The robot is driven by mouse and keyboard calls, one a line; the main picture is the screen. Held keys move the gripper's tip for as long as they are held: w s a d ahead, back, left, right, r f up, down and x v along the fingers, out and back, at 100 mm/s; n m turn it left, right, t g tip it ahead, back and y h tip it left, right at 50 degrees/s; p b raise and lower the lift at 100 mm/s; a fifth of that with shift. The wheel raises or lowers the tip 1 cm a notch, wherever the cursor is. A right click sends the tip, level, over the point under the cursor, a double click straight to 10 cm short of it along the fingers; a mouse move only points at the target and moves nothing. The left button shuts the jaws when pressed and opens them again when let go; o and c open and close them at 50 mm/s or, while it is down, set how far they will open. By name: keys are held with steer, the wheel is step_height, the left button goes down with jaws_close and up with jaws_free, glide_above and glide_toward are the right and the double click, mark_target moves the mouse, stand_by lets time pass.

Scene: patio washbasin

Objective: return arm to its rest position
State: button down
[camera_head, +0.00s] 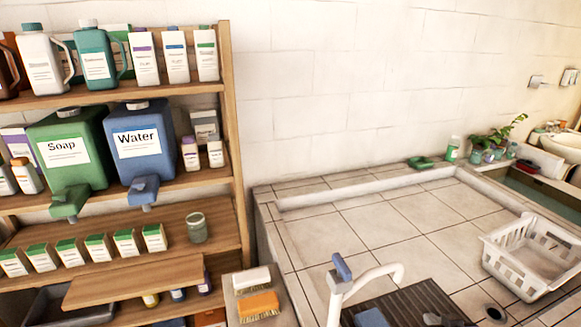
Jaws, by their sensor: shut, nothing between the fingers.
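My gripper does not show in the head view, and no part of my arm can be made out for sure. The arm's pose cannot be told from this frame. The task names no other object.
Wooden shelves (240,150) on the left hold a green Soap dispenser (95,125), a blue Water dispenser (165,120), bottles and cartons. A white faucet (336,295) rises beside a dark ribbed board (415,300). A white basket (492,265) stands right; the tiled counter (385,225) between is mostly clear.

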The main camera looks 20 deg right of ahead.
steer(key=s+a+r+m+t+h+b, duration=0.25)
steer(key=s+a+r+t+b, duration=0.2)
steer(key=s+a, duration=1)
steer(key=s+a+n+y+b, duration=0.1)
steer(key=s+a+n+y, duration=0.2)
steer(key=s+a, duration=0.2)
steer(key=s+a+n+y+b, duration=0.1)
steer(key=s+a+n+y, duration=0.2)
steer(key=s+a, duration=0.3)
steer(key=s, duration=0.4)
steer(key=shift+s+t, duration=0.25)
steer(key=shift+t, duration=0.1)
